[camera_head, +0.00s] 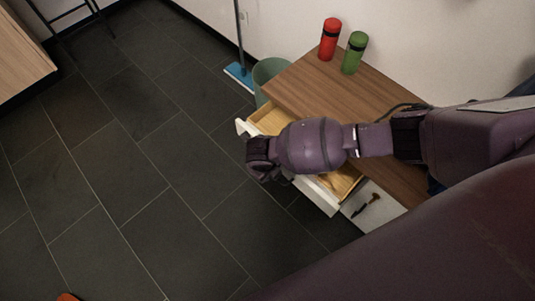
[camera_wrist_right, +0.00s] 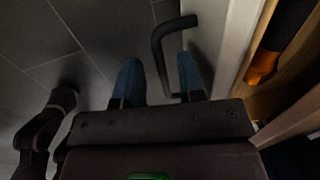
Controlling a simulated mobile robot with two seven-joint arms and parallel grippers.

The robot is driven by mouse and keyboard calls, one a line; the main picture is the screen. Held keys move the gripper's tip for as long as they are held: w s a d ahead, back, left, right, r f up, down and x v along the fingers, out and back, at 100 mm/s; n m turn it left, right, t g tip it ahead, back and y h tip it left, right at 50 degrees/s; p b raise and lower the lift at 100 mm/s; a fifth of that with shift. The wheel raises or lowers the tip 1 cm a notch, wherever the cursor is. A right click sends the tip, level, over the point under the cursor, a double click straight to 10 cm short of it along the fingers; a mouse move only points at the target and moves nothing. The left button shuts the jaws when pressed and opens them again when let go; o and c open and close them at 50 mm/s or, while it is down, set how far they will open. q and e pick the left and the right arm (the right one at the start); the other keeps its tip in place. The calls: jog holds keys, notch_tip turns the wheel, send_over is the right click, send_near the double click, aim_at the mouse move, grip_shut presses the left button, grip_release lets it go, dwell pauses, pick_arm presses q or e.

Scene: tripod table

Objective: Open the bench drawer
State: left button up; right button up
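The wooden-topped bench (camera_head: 318,80) stands against the wall, and its white-fronted drawer (camera_head: 322,197) is pulled out, with the pale wood inside showing on both sides of my right arm. In the right wrist view the drawer front (camera_wrist_right: 222,50) runs along the right, with a black bar handle (camera_wrist_right: 159,50) standing out from it. My right gripper (camera_wrist_right: 160,75) has its two blue fingers apart, and the handle's near end lies between them, closer to the right finger. Contact is unclear. My right arm hides the drawer's middle in the head view. My left gripper is out of view.
A red bottle (camera_head: 329,40) and a green bottle (camera_head: 354,53) stand on the bench top. A green bin (camera_head: 268,72) and a blue broom head (camera_head: 240,76) are beside the bench. An orange item (camera_wrist_right: 262,65) shows within the drawer. The tiled floor (camera_head: 130,160) is mostly clear.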

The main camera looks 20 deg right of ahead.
jog(key=shift+c, duration=0.3)
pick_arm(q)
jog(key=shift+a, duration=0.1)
pick_arm(e)
grip_shut()
